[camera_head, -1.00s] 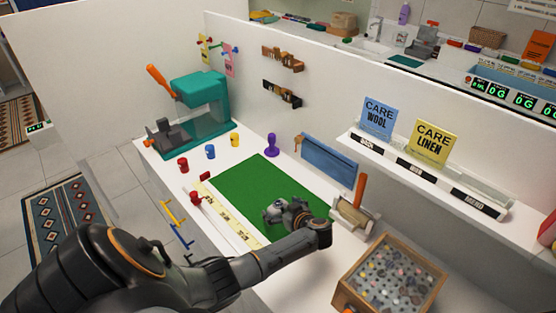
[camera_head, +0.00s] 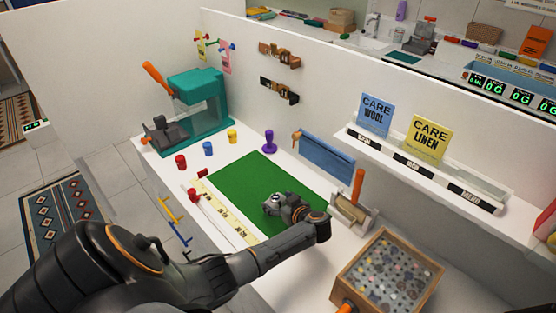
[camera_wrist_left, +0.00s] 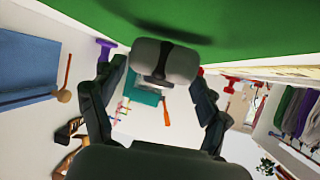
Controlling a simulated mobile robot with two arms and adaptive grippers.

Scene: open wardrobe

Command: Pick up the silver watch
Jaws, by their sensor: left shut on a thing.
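My left gripper (camera_head: 274,205) is low over the right front part of the green mat (camera_head: 240,180) on the white counter. It is shut on a rounded grey thing with a dark band, which looks like the silver watch (camera_wrist_left: 165,62). In the left wrist view the watch sits between the two fingertips, close to the green surface, with a dark shadow near it. I cannot tell whether it touches the mat. In the head view the gripper largely hides it.
A teal press (camera_head: 195,110) stands at the back left, with small coloured spools in front. A purple stamp (camera_head: 269,143) stands behind the mat. A wooden box of buttons (camera_head: 390,275) lies to the right. A low wall and shelf bound the counter's back.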

